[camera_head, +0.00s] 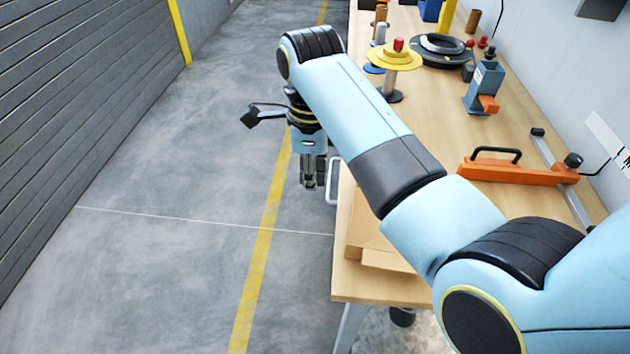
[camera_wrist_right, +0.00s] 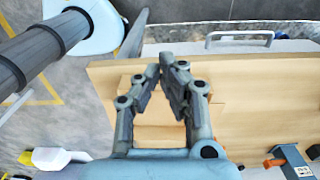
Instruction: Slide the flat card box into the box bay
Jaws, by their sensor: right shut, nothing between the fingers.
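A flat tan card box (camera_head: 372,238) lies at the near left corner of the wooden table, partly hidden behind my right arm. In the right wrist view, a card-coloured flat shape (camera_wrist_right: 158,133) shows behind and between the fingers; its outline blends with the wood. My right gripper (camera_head: 312,187) points down just off the table's left edge, apart from the box. In the right wrist view its fingers (camera_wrist_right: 166,66) converge at the tips, shut and empty. I cannot make out the box bay for certain. My left gripper is not in view.
The wooden table (camera_head: 440,125) has a metal handle (camera_head: 332,181) on its left edge. An orange tool with a black handle (camera_head: 515,172), a grey-blue holder (camera_head: 484,88), a yellow-disc stand (camera_head: 396,58) and a black coil (camera_head: 440,50) stand on it. The floor at left is clear.

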